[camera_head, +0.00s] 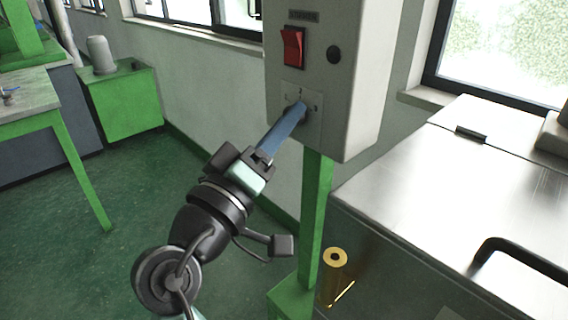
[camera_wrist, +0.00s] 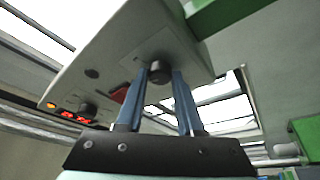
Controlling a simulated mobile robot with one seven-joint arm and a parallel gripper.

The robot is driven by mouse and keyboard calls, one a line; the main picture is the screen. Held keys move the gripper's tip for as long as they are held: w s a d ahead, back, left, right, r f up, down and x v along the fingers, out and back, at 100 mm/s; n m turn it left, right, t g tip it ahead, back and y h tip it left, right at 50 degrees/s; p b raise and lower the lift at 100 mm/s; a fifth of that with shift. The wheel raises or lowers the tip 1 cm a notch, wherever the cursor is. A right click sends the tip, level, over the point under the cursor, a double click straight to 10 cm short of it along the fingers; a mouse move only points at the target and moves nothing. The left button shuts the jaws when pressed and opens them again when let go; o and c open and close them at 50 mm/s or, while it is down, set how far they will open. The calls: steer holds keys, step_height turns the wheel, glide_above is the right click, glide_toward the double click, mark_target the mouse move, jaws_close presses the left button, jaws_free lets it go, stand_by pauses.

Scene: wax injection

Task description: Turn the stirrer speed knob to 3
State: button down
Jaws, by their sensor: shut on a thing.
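The stirrer speed knob is a small dark round knob (camera_wrist: 159,73) on a pale plate (camera_head: 315,122) low on the front of the grey control box (camera_head: 350,100). In the head view it is mostly hidden behind my fingertips. My gripper (camera_head: 297,107) reaches up to the plate with its long blue fingers. In the wrist view the fingers stand on either side of the knob, shut on it. Small marks show on the plate, but they are too small to read, and the knob's setting cannot be told.
Above the plate are a red rocker switch (camera_head: 292,47) and a black round button (camera_head: 334,55). The wrist view also shows a red lit display (camera_wrist: 75,116) and an orange light (camera_wrist: 51,105). A green post (camera_head: 315,220) and a steel-topped machine (camera_head: 480,190) stand close to the arm's right.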

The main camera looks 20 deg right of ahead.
steer(key=m+g+h+b, duration=0.1)
steer(key=m+b, duration=0.2)
steer(key=b, duration=0.2)
steer(key=m+g+h+b, duration=0.1)
steer(key=m+b, duration=0.3)
steer(key=m+g+h+b, duration=0.1)
steer(key=m+b, duration=0.2)
steer(key=b, duration=0.2)
steer(key=shift+w+f+h+b, duration=0.2)
steer(key=shift+h+b, duration=0.1)
steer(key=shift+r+m+g, duration=0.1)
steer(key=shift+m+g, duration=0.3)
steer(key=c, duration=0.5)
jaws_free()
steer(key=shift+a, duration=0.1)
steer(key=v, duration=1.3)
steer(key=shift+p, duration=0.4)
